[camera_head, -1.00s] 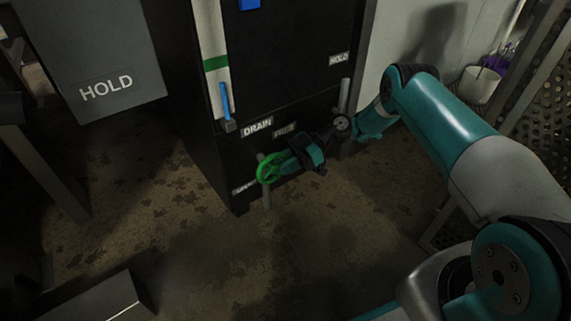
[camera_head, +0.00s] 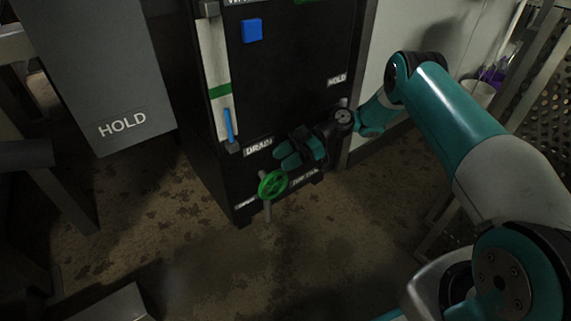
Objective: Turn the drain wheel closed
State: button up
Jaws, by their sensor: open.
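The drain wheel is a green handwheel (camera_head: 273,185) low on the front of the black cabinet, under the DRAIN label (camera_head: 258,148). It sits on a grey vertical pipe. My gripper (camera_head: 282,156) is just above and slightly right of the wheel, pointing left, with teal fingers apart. It appears clear of the wheel, with nothing seen between the fingers.
The black cabinet (camera_head: 290,85) carries a blue square (camera_head: 252,30) and a gauge strip with a blue bar (camera_head: 228,125). A grey HOLD panel (camera_head: 100,70) stands at left. A perforated metal panel (camera_head: 545,90) is at right. Stained floor lies open in front.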

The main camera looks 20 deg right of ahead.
notch_tip(320, 180, up, 12)
jog(key=p, duration=0.6)
